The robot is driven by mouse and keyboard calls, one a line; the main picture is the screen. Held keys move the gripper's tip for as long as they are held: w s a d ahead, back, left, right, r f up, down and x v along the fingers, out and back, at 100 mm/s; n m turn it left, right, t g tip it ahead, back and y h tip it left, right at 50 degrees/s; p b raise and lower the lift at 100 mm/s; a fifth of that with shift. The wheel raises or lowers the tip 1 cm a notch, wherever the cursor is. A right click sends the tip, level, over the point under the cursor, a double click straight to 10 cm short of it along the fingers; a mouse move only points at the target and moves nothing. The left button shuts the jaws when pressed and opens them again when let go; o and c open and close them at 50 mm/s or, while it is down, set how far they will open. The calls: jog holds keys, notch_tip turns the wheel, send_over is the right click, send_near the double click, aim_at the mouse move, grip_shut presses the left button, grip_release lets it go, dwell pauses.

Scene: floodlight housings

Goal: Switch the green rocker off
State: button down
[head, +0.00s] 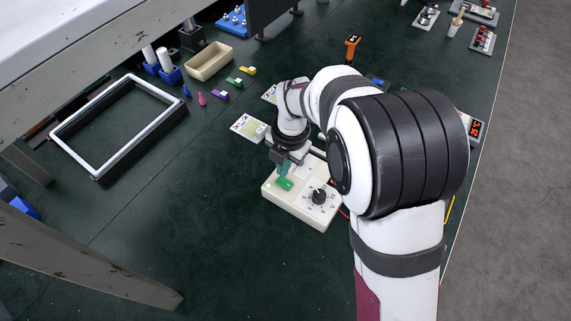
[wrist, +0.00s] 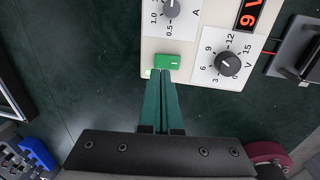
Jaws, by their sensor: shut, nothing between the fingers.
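The green rocker (head: 285,184) sits on a cream control box (head: 303,212) on the dark green table. In the wrist view the green rocker (wrist: 168,62) lies near the edge of the cream panel (wrist: 203,42), beside a black voltage knob (wrist: 228,63). A small pale green light (wrist: 148,73) shows by the rocker. My gripper (wrist: 160,74) is shut and empty, its green fingertips right at the rocker's near edge. I cannot tell whether they touch it. In the head view my gripper (head: 284,170) is just above the rocker, and my arm hides part of the box.
A red display reading 9 V (wrist: 249,14) and a second black knob (wrist: 171,8) are on the panel. A dark block (wrist: 300,48) with a red wire stands to the right. A white rectangular frame (head: 92,152) lies left.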

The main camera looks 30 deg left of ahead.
aim_at(280, 181)
jog(key=shift+a+f, duration=0.15)
jog(key=shift+f, duration=0.75)
jog(key=shift+a+f, duration=0.1)
jog(key=shift+f, duration=0.8)
